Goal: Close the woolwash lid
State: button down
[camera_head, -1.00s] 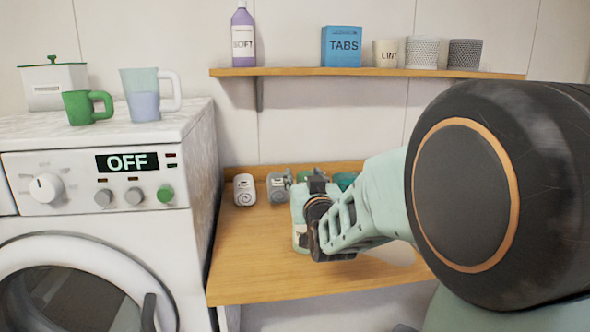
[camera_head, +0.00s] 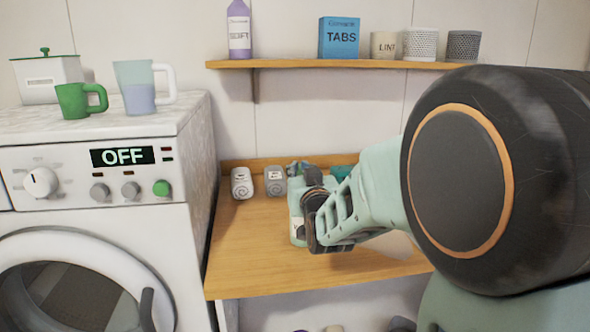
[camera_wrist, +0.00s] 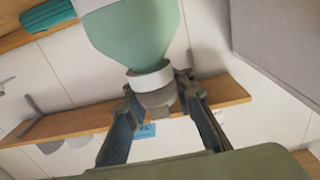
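The woolwash bottle (camera_head: 296,207), pale green with a white label, stands on the wooden bench, partly hidden behind my gripper (camera_head: 314,188). In the wrist view the bottle (camera_wrist: 140,32) appears upside down, with a white neck ring and a grey lid (camera_wrist: 158,97) at its neck. The two fingers of my gripper (camera_wrist: 157,86) lie on either side of the lid and appear to touch it. The lid sits at the neck; whether it is tight cannot be told.
Two small white and grey containers (camera_head: 242,183) (camera_head: 275,181) and teal items (camera_head: 341,172) stand along the bench's back. A shelf (camera_head: 300,64) above holds a purple bottle, a TABS box and pots. The washer (camera_head: 100,175) is left. The bench's front left is clear.

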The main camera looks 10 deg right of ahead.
jog(key=shift+f+t+b, duration=0.3)
jog(key=shift+b, duration=1.4)
jog(key=t+b, duration=0.1)
jog(key=b, duration=0.2)
jog(key=t+b, duration=0.1)
jog(key=b, duration=0.7)
jog(key=shift+s+r+t, duration=0.25)
jog(key=shift+s+t, duration=0.1)
jog(key=shift+t, duration=0.05)
jog(key=shift+s+r+t+b, duration=0.1)
jog(key=shift+r+t+b, duration=0.2)
jog(key=shift+b, duration=0.6)
jog(key=c, duration=1.6)
grip_release()
notch_tip(320, 180, up, 10)
jog(key=shift+r, duration=0.1)
